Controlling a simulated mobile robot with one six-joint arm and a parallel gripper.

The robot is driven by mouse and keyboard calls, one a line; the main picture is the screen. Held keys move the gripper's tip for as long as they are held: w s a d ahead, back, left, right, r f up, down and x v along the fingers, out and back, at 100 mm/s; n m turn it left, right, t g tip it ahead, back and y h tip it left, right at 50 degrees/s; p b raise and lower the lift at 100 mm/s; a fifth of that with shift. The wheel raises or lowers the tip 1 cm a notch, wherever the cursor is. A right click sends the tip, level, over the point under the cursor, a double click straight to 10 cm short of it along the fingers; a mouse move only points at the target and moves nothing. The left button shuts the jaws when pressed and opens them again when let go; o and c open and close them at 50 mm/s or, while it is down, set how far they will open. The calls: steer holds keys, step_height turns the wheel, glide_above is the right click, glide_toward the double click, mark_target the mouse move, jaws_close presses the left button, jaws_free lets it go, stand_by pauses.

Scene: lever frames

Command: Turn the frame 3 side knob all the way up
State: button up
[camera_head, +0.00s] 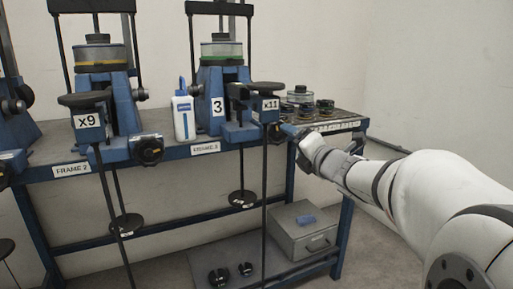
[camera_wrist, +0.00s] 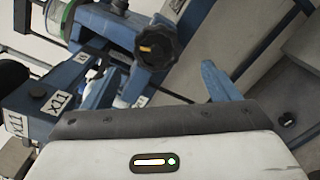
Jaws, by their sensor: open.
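Frame 3 (camera_head: 220,82) stands on the blue bench with a "3" plate on its front. Its side knob (camera_head: 276,133) is black and round, low on the frame's right, partly covered by my gripper in the head view. In the wrist view the knob (camera_wrist: 156,44) shows lobed, with a yellow mark on its face. My gripper (camera_head: 291,131) is open, close beside the knob. In the wrist view its blue fingers (camera_wrist: 165,78) show below the knob, and it lies beyond the fingertips. Whether they touch it I cannot tell.
An "x11" lever plate (camera_head: 271,104) and a hanging rod stand just left of the knob. Frame 2 (camera_head: 100,85) and a white bottle (camera_head: 184,115) are farther left. Several weights (camera_head: 305,109) sit on the bench's right end. A grey box (camera_head: 303,236) is on the lower shelf.

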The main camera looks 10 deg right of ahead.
mark_target(279, 134)
steer(key=shift+w+a+n+y, duration=0.3)
steer(key=shift+w, duration=0.1)
steer(key=p+x, duration=0.1)
steer(key=x, duration=0.8)
steer(key=shift+c, duration=0.3)
steer(key=shift+s+d, duration=0.1)
steer(key=c, duration=1.2)
